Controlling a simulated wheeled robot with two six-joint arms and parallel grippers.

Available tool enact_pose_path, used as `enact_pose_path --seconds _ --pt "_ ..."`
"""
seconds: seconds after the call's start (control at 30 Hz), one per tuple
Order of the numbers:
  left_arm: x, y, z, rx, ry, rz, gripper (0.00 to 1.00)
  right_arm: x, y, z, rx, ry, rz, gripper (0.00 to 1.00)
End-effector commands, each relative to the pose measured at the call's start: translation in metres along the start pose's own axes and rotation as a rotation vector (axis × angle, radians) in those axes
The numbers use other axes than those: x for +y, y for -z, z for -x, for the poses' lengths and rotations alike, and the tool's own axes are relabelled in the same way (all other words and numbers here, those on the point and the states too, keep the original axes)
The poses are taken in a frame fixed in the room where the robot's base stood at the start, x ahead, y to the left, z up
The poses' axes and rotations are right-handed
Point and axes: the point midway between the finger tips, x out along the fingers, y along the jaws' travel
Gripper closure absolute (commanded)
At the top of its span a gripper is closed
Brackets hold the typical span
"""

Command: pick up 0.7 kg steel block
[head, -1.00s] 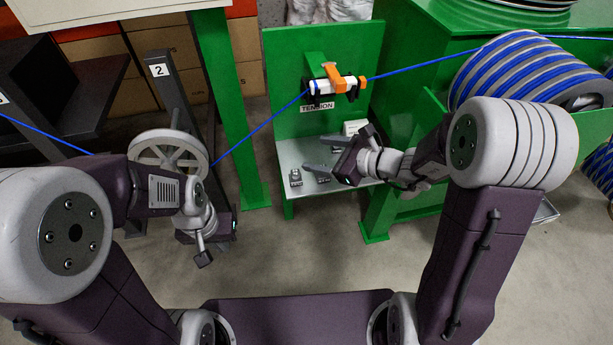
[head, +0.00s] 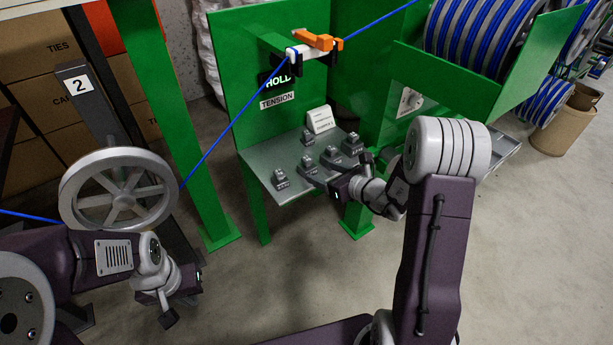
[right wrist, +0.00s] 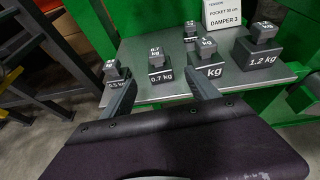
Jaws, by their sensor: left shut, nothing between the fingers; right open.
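The 0.7 kg steel block (right wrist: 158,66) is a dark stepped block with white labels. It stands upright on the grey shelf (right wrist: 150,97) in the right wrist view, between the 0.5 kg block (right wrist: 115,74) and another kg block (right wrist: 208,58). In the head view its label is too small to read. My right gripper (right wrist: 161,80) is open and empty, and its fingers point towards the 0.7 kg block from in front, apart from it as far as I can tell. The right gripper also shows at the shelf's front edge in the head view (head: 335,172). My left gripper (head: 166,314) is shut and empty, low at the left.
A 1.2 kg block (right wrist: 260,52) stands at the right of the row, and a smaller block (right wrist: 190,34) behind. A white sign card (head: 320,119) stands at the back. A blue cable (head: 232,122) runs from a grey wheel (head: 117,199) to the orange-and-white clamp (head: 316,45).

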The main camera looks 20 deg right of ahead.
Motion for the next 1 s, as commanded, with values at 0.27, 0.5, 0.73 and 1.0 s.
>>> enact_pose_path --seconds 0.27,0.5,0.73,1.0 --pt "0.0 -0.001 -0.012 0.0 0.0 0.0 1.0 0.0 0.002 -0.028 -0.001 -0.001 0.002 0.31" --pt "0.0 -0.002 -0.015 0.0 0.0 0.0 1.0 0.0 0.001 -0.042 -0.001 0.0 0.002 0.31" --pt "-0.001 -0.003 -0.032 0.0 0.0 0.0 1.0 0.001 0.003 -0.082 0.0 -0.002 0.003 0.31" --pt "-0.001 -0.003 -0.032 0.0 0.0 0.0 1.0 0.0 0.0 -0.09 0.0 0.001 0.001 0.31"
